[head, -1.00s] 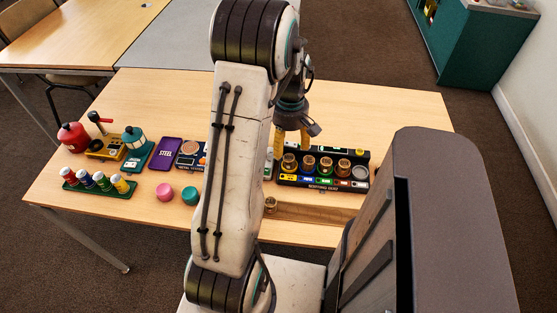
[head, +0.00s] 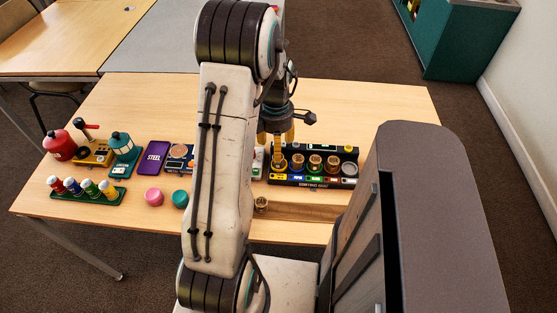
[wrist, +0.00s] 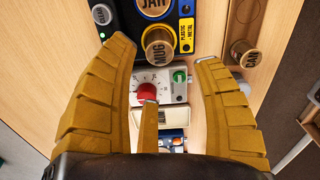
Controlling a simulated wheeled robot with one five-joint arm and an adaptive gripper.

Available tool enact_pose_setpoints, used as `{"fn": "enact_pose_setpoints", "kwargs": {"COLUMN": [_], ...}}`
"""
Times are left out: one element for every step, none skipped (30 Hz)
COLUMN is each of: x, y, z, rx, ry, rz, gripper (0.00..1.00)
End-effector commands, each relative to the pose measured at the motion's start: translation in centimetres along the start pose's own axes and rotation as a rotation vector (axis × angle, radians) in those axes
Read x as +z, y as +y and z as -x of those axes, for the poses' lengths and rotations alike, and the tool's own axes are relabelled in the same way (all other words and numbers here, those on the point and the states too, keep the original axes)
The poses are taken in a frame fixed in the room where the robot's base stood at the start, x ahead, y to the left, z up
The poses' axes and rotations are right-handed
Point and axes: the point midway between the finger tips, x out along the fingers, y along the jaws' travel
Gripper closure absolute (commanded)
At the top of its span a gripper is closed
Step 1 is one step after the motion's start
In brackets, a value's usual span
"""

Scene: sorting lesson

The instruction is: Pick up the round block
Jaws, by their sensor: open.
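A small brass round block (head: 261,205) stands on the table near its front edge, apart from the sorting unit. In the wrist view a loose brass round block (wrist: 245,53) sits right of the right fingertip. Several similar brass blocks stand in the dark sorting unit (head: 312,184); one, marked MUG (wrist: 158,45), lies between and just beyond my fingertips in the wrist view. My gripper (wrist: 164,60) is open with yellow fingers spread and nothing held. In the head view my gripper (head: 277,148) hangs at the unit's left end, partly behind my arm.
Pink (head: 154,197) and teal (head: 180,199) round pieces lie left of my arm. A green rack (head: 88,194) with several coloured tubes, a purple STEEL card (head: 154,157) and a red canister (head: 60,145) stand further left. The table's far right is clear.

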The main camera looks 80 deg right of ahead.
Motion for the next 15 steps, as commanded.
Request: {"fn": "enact_pose_setpoints", "kwargs": {"x": [0.0, 0.1, 0.1, 0.1, 0.2, 0.3, 0.3, 0.4, 0.5, 0.5, 0.5, 0.5, 0.5, 0.5, 0.5], "y": [0.0, 0.0, -0.1, -0.1, -0.1, -0.1, -0.1, -0.1, -0.2, -0.2, -0.2, -0.2, -0.1, -0.1, -0.1], "z": [-0.4, -0.6, -0.8, -1.1, -1.4, -1.9, -2.3, -2.7, -3.2, -3.5, -3.9, -4.3, -4.6, -4.8, -5.1], "rx": [-0.001, 0.0, -0.001, -0.002, -0.002, -0.002, -0.003, -0.003, -0.003, -0.002, -0.002, -0.003, -0.001, -0.001, -0.001], "ry": [0.0, 0.0, 0.0, 0.001, 0.001, 0.001, 0.001, 0.001, 0.001, 0.001, 0.001, 0.001, 0.0, 0.0, 0.0], "rz": [-0.001, -0.001, -0.002, -0.002, -0.003, -0.003, -0.003, -0.003, -0.003, -0.004, -0.003, -0.003, -0.003, -0.003, -0.003], "gripper": [0.39, 0.39, 0.39, 0.39, 0.39, 0.39, 0.39, 0.39, 0.39, 0.39, 0.39, 0.39, 0.39, 0.39, 0.39]}}
